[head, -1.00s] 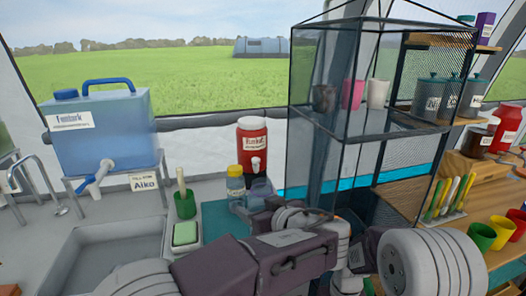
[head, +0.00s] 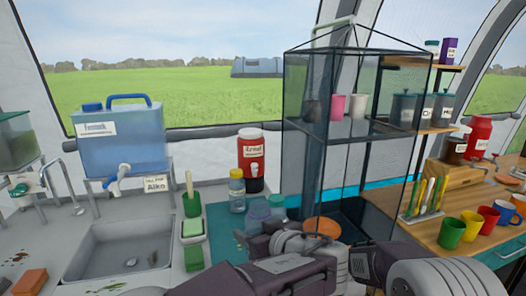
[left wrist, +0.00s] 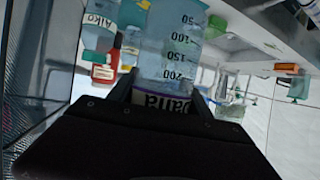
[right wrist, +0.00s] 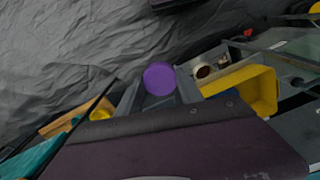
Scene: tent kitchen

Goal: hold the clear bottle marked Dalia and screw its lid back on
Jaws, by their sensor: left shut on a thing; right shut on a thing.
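A clear bottle (left wrist: 172,55) with scale marks is between the fingers of my left gripper (left wrist: 161,92) in the left wrist view, and the gripper is shut on it. Its white label with dark letters is partly hidden by the gripper, so I cannot read the whole name. A round purple lid (right wrist: 159,77) is between the fingertips of my right gripper (right wrist: 160,88) in the right wrist view, and the gripper is shut on it. The bottle's mouth is out of view. The head view hides both gripper tips behind my arms.
A hanging mesh shelf (head: 355,130) stands close behind my arms. A red dispenser (head: 251,160), a yellow-lidded jar (head: 237,190) and a green brush holder (head: 191,204) are on the counter left of it. Several cups stand on the wooden table (head: 410,212) at right.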

